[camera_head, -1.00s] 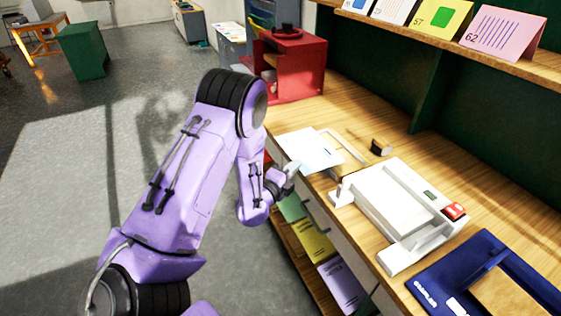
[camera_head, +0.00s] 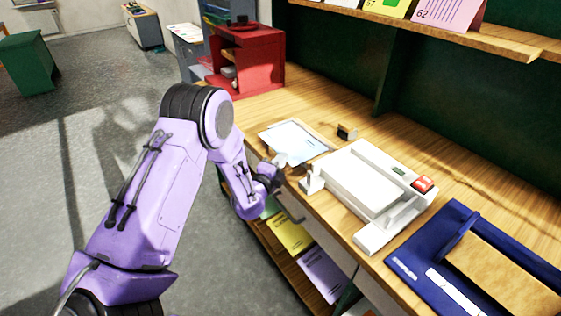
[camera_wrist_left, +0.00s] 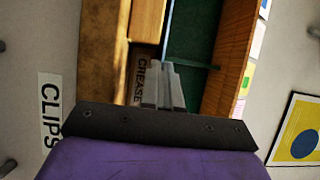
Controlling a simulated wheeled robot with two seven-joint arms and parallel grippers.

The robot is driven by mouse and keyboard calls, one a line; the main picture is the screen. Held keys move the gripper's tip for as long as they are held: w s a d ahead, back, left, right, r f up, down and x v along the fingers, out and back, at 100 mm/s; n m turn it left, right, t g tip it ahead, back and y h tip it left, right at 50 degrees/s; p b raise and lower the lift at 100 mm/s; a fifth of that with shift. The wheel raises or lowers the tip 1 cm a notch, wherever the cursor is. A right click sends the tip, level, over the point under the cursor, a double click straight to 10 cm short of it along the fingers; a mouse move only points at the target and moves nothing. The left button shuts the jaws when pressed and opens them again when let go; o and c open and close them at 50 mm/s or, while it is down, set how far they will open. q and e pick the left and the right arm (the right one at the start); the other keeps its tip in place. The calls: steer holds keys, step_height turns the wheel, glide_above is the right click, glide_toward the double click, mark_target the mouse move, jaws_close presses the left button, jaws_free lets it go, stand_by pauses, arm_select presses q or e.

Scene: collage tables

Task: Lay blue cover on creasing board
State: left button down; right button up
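The blue cover (camera_head: 298,142), a pale blue sheet, is over the creasing board (camera_head: 272,130), a pale flat board on the wooden bench, in the head view. The cover hides much of the board; I cannot tell whether they touch. My left gripper (camera_head: 281,160) is at the cover's near edge. In the left wrist view, my left fingers (camera_wrist_left: 163,86) are close together on a thin sheet edge (camera_wrist_left: 169,38), seen edge-on, which looks like the cover. My right gripper is not in view.
A white machine with a red button (camera_head: 365,185) stands right of the board. A small dark block (camera_head: 347,131) lies behind it. A red cabinet (camera_head: 250,60) stands at the far left end. Shelves with coloured paper are below the bench.

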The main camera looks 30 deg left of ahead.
arm_select(q)
steer(key=c, duration=1.3)
jaws_free()
steer(key=shift+s+f, duration=0.1)
steer(key=s+d+b, duration=0.1)
steer(key=s+b, duration=0.2)
steer(key=s, duration=0.7)
steer(key=shift+s+b, duration=0.15)
steer(key=shift+b, duration=0.15)
